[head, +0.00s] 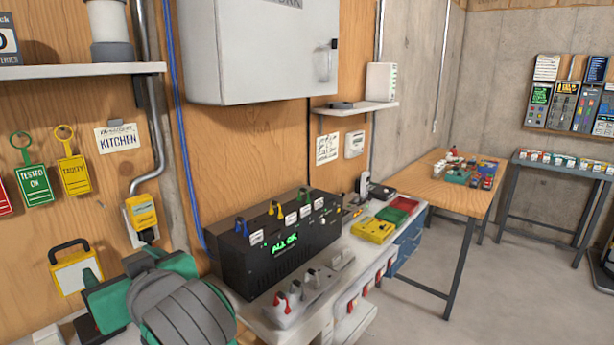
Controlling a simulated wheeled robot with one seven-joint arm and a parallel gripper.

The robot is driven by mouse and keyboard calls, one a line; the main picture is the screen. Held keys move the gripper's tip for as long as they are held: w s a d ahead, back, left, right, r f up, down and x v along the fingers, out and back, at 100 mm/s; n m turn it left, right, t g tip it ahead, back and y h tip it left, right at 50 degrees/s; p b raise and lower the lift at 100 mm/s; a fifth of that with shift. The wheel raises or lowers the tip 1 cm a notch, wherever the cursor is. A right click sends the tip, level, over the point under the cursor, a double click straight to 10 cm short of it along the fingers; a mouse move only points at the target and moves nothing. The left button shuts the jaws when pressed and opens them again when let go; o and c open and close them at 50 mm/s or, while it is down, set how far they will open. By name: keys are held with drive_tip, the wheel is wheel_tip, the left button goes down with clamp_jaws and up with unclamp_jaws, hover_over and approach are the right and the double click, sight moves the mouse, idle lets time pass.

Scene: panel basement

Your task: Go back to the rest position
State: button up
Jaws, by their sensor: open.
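A green and grey rounded shape (175,300), which looks like part of my own arm, fills the lower left of the head view. No fingertips of my gripper can be made out. The shape appears in front of the bench's left end and hides part of the wall and floor there. I cannot tell from this view whether it touches anything.
A black box reading "ALL OK" (285,245) and a grey power strip (310,290) stand on the bench. A grey cabinet (260,50) and a shelf (80,70) jut from the wall. A wooden table (440,188) stands right; the floor (480,290) is clear.

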drive_tip(key=w+d+f+m+t+h, duration=0.15)
drive_tip(key=d+f+m, duration=0.3)
drive_tip(key=f, duration=0.85)
drive_tip(key=w+d+f+m+t+h, duration=0.1)
drive_tip(key=w+d+f+m+t, duration=0.15)
drive_tip(key=d+f, duration=0.7)
drive_tip(key=s+d+f+m+t+h, duration=0.1)
drive_tip(key=s+d+f+m+h, duration=0.15)
drive_tip(key=s+f, duration=0.4)
drive_tip(key=s+d+f+m+h, duration=0.15)
drive_tip(key=s+d+f, duration=0.25)
drive_tip(key=f, duration=0.6)
drive_tip(key=s+d+f+h, duration=0.1)
drive_tip(key=s+d, duration=0.2)
drive_tip(key=s, duration=0.5)
drive_tip(key=s+d+f+n+h, duration=0.1)
drive_tip(key=s+d+f+h, duration=0.1)
drive_tip(key=s, duration=0.6)
drive_tip(key=s+d+f+h, duration=0.1)
drive_tip(key=s+d, duration=0.3)
drive_tip(key=s, duration=0.5)
drive_tip(key=shift+d+f+h, duration=0.25)
drive_tip(key=shift+f+h, duration=0.05)
drive_tip(key=shift+h, duration=0.15)
drive_tip(key=shift+s, duration=0.1)
